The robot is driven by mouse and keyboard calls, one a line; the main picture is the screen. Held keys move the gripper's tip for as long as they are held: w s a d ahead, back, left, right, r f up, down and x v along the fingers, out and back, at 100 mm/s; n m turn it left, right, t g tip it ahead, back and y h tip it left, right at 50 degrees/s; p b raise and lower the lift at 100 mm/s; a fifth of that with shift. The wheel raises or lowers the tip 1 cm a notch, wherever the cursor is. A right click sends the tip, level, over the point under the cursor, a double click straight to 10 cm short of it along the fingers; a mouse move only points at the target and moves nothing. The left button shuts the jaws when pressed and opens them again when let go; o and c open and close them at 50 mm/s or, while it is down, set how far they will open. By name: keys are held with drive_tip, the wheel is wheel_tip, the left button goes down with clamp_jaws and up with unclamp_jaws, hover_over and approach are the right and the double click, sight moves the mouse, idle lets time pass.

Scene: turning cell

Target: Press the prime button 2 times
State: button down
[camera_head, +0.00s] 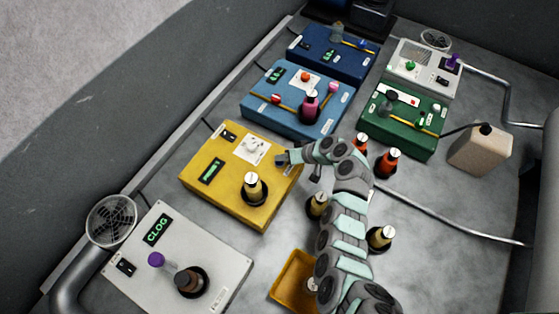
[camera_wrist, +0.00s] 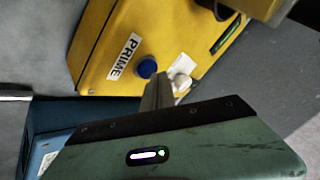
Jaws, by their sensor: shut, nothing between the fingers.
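The yellow box (camera_head: 218,190) stands left of the middle in the head view, with a bottle (camera_head: 254,187) on it. In the wrist view the yellow box (camera_wrist: 105,42) carries a label reading PRIME (camera_wrist: 125,56). The blue prime button (camera_wrist: 147,67) sits beside that label. In the head view I cannot make out the button; my arm covers that part of the box. My gripper (camera_wrist: 160,78) is shut and empty, its tip just right of the button in the picture. I cannot tell whether it touches the box. In the head view my gripper (camera_head: 283,159) is at the box's right edge.
A white knob (camera_wrist: 181,82) on the yellow box is close to my fingertips. A blue box (camera_head: 265,113) stands behind, a green box (camera_head: 375,123) to the right. A grey box (camera_head: 150,265) reads CLOG. Loose bottles (camera_head: 388,163) stand right of my arm.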

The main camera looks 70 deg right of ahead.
sight(282, 163)
drive_tip(key=shift+f+b, duration=0.4)
drive_tip(key=shift+b, duration=0.05)
idle(0.3)
idle(0.3)
drive_tip(key=shift+r+p, duration=0.3)
drive_tip(key=shift+r, duration=0.6)
drive_tip(key=shift+r+p, duration=1.1)
drive_tip(key=shift+r, duration=1.4)
